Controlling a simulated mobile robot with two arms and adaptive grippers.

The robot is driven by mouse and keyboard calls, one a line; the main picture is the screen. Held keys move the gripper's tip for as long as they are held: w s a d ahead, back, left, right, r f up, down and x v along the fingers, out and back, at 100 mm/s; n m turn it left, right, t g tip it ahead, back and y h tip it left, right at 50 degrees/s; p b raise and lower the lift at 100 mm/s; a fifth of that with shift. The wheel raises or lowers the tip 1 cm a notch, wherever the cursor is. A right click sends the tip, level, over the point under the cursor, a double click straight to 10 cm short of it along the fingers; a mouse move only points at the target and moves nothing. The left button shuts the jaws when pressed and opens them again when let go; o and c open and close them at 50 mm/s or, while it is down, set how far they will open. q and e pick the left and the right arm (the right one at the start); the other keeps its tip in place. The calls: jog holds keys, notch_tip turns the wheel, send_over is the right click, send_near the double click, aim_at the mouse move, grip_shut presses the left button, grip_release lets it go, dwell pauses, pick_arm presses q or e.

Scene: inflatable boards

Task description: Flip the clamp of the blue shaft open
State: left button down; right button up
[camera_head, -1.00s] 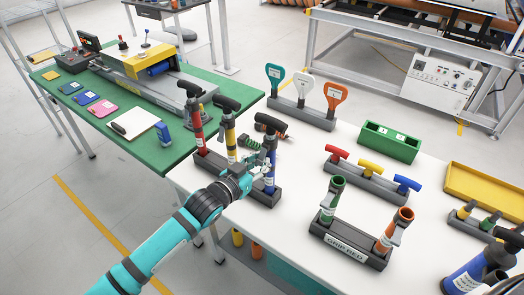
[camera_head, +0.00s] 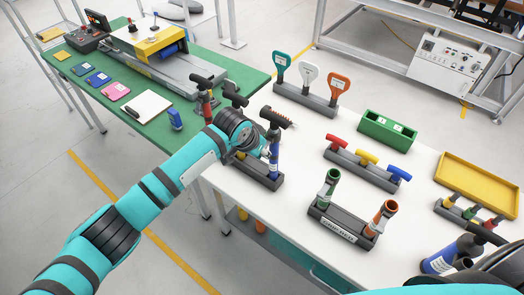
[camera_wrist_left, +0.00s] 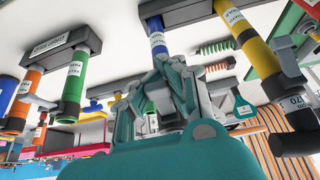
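The blue shaft (camera_head: 275,154) stands upright in the dark rack (camera_head: 262,174) at the white table's left edge, with a black handle on top. My left gripper (camera_head: 262,151) is close against its left side at mid-height, below the handle. In the left wrist view the blue shaft (camera_wrist_left: 158,42) runs behind my left gripper (camera_wrist_left: 158,98). A grey piece, perhaps the clamp, shows between the fingers. I cannot tell whether they touch it or are closed on it. My left forearm hides part of the rack. My right gripper is not in view.
A grip rack (camera_head: 335,228) with green (camera_head: 326,190) and orange (camera_head: 379,217) tubes stands nearer the table's front. A green box (camera_head: 388,132) and yellow tray (camera_head: 480,190) lie right.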

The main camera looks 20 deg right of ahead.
pick_arm(q)
jog(key=shift+r+g+y, duration=0.4)
jog(key=shift+g+y, duration=0.1)
jog(key=shift+y, duration=0.1)
jog(key=c, duration=2)
grip_release()
jog(key=o, duration=0.8)
jog(key=shift+o, duration=0.2)
jog(key=v, duration=1.2)
jog(key=shift+f, duration=0.1)
